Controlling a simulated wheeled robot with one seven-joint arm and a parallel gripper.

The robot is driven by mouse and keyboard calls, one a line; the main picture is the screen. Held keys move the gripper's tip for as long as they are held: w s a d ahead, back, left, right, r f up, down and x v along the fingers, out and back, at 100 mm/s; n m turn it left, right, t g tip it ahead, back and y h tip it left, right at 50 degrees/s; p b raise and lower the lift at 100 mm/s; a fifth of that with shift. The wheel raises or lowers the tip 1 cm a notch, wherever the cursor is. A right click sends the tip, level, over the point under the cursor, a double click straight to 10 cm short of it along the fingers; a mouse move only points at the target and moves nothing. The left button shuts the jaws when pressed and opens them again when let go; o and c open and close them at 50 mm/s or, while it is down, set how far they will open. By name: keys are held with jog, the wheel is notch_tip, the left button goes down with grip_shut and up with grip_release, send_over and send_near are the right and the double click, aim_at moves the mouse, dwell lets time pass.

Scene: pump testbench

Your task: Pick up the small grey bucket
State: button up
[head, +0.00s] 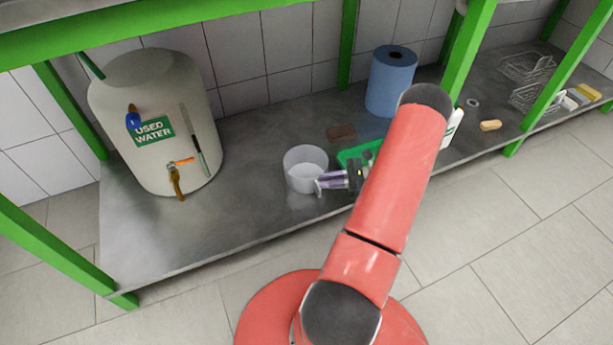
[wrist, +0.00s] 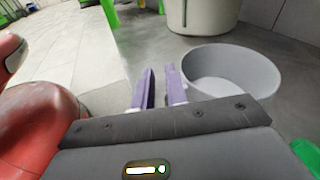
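The small grey bucket (head: 300,160) stands upright on the metal shelf (head: 250,215), near its front edge, and looks empty. It also shows at the right of the wrist view (wrist: 235,62). My gripper (head: 321,183) is at the bucket's front right side in the head view. In the wrist view, its two purple fingers (wrist: 160,72) are apart with nothing visible between them. The right finger is close beside the bucket's wall; I cannot tell whether they touch. The bucket's lower part is partly hidden by my gripper.
A large used-water tank (head: 150,95) stands to the left. Green frame posts (head: 348,45) rise around the shelf. Bare shelf lies between tank and bucket.

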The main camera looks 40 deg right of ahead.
jog(key=f+m+t, duration=0.1)
jog(key=f, duration=0.1)
jog(key=s+d+f+m+t, duration=0.2)
jog(key=f, duration=0.1)
jog(key=shift+s+d+f+h, duration=0.15)
jog(key=shift+d+f+h, duration=0.05)
jog(key=shift+f+h, duration=0.2)
jog(key=shift+f+m+t, duration=0.15)
jog(key=shift+m+t, duration=0.15)
jog(key=x, duration=0.7)
jog(key=shift+a+f, duration=0.2)
jog(key=shift+f, duration=0.1)
grip_shut()
